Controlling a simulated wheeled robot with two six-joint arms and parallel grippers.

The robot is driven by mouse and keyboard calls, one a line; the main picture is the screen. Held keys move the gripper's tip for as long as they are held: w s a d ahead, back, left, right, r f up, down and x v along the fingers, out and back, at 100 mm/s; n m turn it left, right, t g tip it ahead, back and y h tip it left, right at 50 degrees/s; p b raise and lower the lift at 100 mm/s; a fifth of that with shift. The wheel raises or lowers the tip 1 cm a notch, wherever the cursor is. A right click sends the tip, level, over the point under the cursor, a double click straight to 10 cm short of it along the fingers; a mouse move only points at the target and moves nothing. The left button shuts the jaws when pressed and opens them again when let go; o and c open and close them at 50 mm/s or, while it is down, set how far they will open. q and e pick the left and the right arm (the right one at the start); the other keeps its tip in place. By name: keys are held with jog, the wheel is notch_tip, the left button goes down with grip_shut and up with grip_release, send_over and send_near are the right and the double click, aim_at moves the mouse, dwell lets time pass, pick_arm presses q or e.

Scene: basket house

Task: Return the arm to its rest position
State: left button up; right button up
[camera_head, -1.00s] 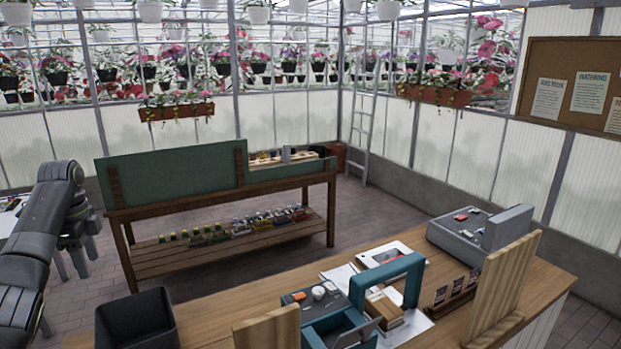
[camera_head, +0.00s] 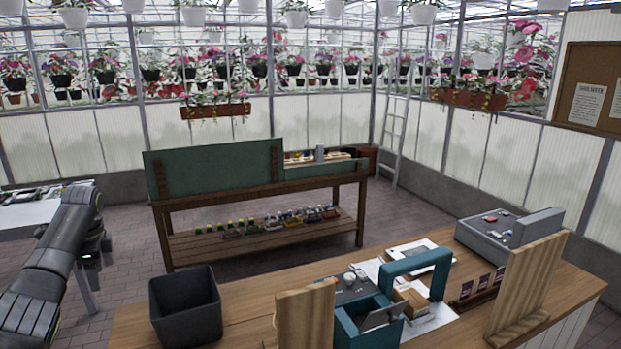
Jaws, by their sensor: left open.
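My left arm comes in from the left edge in the head view, dark grey and bent, with its wrist raised. My left gripper (camera_head: 91,266) hangs below the wrist and points down, open. Nothing shows between its fingers. It is over the floor, left of the wooden counter and the dark bin, and touches neither. My right arm and gripper are out of the picture.
A dark bin (camera_head: 186,306) stands on the wooden counter (camera_head: 250,317). A teal tool caddy (camera_head: 352,318) and a grey cash register (camera_head: 497,236) are also there. A potting bench (camera_head: 262,203) stands behind. A white table (camera_head: 30,216) is at the far left.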

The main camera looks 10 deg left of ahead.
pick_arm(q)
jog(key=s+a+f+n+y, duration=0.6)
jog(key=s+a+f, duration=1.1)
jog(key=s+f, duration=0.4)
jog(key=s+a+f+t+y, duration=0.1)
jog(key=s+a+f, duration=0.15)
jog(key=s, duration=0.55)
jog(key=s+a+f, duration=0.1)
jog(key=s+f, duration=0.2)
jog(key=s, duration=0.5)
jog(key=s+a+f+t+y, duration=0.1)
jog(key=s+a+f, duration=0.15)
jog(key=s, duration=0.55)
jog(key=s+d+f+n+h, duration=0.25)
jog(key=d+f+h, duration=0.25)
jog(key=d+f, duration=2)
jog(key=s+d+f+n+h, duration=0.1)
jog(key=d+f+h, duration=0.15)
jog(key=d, duration=1.45)
jog(key=d+f+n+h, duration=0.15)
jog(key=d+f, duration=0.25)
jog(key=d, duration=1.2)
notch_tip(320, 180, down, 15)
jog(key=b, duration=1.4)
jog(key=shift+a+m+g, duration=0.3)
jog(key=shift+m+g, duration=0.1)
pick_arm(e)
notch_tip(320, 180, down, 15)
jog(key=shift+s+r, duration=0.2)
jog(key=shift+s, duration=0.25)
